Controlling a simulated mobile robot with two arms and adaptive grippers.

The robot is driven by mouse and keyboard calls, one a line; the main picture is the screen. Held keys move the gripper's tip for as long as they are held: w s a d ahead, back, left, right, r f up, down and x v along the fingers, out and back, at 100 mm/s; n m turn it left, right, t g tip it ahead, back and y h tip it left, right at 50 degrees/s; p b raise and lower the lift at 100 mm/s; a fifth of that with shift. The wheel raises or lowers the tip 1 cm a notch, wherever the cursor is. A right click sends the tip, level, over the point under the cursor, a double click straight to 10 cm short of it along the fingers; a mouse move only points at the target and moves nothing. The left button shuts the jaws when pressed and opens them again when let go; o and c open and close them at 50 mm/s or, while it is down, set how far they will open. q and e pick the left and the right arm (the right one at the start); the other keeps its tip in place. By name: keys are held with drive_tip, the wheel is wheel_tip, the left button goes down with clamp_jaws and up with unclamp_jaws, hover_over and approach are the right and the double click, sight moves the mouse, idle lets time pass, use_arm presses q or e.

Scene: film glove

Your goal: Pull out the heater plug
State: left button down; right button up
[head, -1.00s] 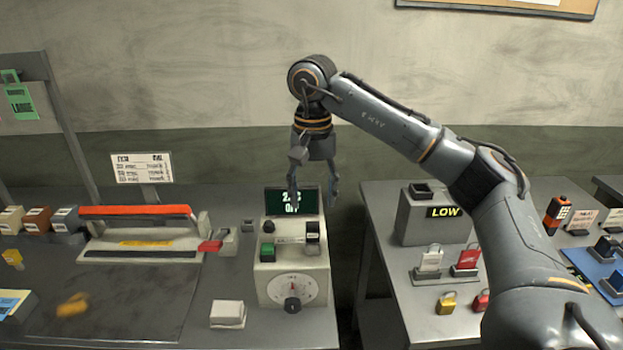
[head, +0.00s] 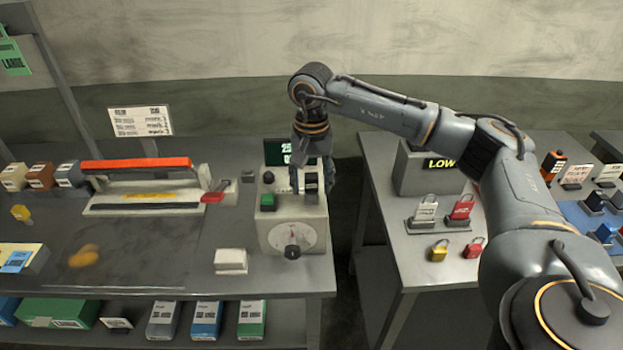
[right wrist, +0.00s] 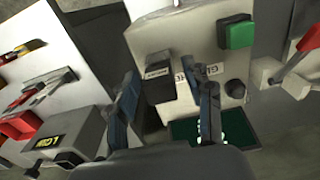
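The heater control box (head: 290,238) is a pale box with a dial, a green button and a dark display behind it. A black plug-like block with a white label (head: 311,182) is on its top right; I take it as the heater plug. In the right wrist view the block (right wrist: 160,84) sits beside a partly readable label on the box. My right gripper (head: 311,188) points down over it, open, with one finger on each side. I see no clear contact. My left gripper is not in view.
A sealer with a red bar (head: 136,164) stands left of the box. A white block (head: 231,261) lies in front. A gap separates this table from the right table (head: 405,245), which holds a grey LOW box (head: 425,178) and padlocks. Boxes fill a lower shelf.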

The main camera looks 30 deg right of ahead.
clamp_jaws()
drive_tip(key=shift+o, duration=1.3)
unclamp_jaws()
drive_tip(key=shift+r, duration=0.15)
